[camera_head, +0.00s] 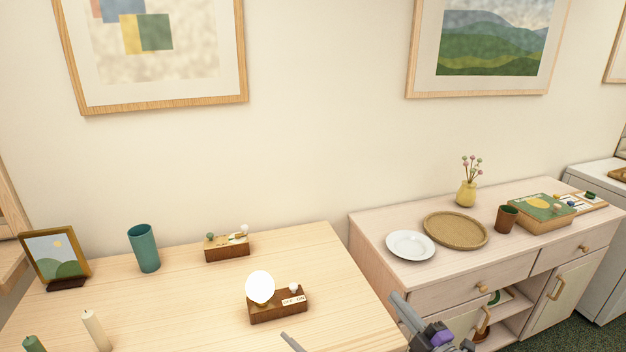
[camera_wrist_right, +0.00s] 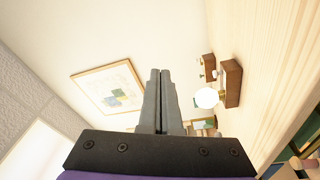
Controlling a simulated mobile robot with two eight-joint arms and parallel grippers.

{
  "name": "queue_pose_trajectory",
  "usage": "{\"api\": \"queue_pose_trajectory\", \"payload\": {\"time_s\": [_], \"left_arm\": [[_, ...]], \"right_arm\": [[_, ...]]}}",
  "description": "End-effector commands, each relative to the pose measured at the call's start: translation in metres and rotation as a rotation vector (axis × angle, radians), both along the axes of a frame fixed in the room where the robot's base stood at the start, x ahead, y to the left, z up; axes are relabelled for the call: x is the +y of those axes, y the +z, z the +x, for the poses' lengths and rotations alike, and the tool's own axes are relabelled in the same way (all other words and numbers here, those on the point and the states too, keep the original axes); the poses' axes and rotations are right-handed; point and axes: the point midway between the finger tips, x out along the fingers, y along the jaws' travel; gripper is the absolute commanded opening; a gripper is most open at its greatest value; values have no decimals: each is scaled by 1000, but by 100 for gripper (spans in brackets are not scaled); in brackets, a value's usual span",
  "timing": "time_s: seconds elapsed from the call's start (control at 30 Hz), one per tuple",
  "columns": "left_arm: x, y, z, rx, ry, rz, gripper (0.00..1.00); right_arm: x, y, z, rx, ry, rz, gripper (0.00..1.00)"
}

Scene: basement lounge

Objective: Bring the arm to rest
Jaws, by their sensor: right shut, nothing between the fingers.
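My right gripper (camera_wrist_right: 160,74) shows in the right wrist view with its two grey fingers together, shut and empty. In the head view, what seem to be its grey fingertips (camera_head: 291,342) enter at the bottom edge, over the front of the light wooden table (camera_head: 200,318). A grey and purple part of my right arm shows at the bottom right of them, in front of the gap between table and cabinet. The rest of the arm is cut off by the frame. My left gripper is not in view.
On the table are a lit lamp block (camera_head: 278,308), a smaller wooden block (camera_head: 228,252), a teal cup (camera_head: 144,248), a picture frame (camera_head: 56,257) and candles (camera_head: 96,330). The cabinet (camera_head: 365,235) at right holds a plate (camera_head: 410,246), tray (camera_head: 456,230), vase (camera_head: 466,194) and brown cup (camera_head: 506,219).

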Motion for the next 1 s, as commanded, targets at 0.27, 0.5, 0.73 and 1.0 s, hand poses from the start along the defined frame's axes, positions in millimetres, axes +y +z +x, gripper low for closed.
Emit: {"api": "queue_pose_trajectory", "payload": {"time_s": [0.27,0.5,0.73,1.0], "left_arm": [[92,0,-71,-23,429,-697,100],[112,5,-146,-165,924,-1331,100],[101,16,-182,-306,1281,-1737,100],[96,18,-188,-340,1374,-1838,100]], "right_arm": [[-59,42,-33,250,-505,401,0],[-55,-16,-131,744,-829,722,0],[-7,-61,-227,1185,-936,847,0],[8,-71,-254,1307,-951,862,0]]}}
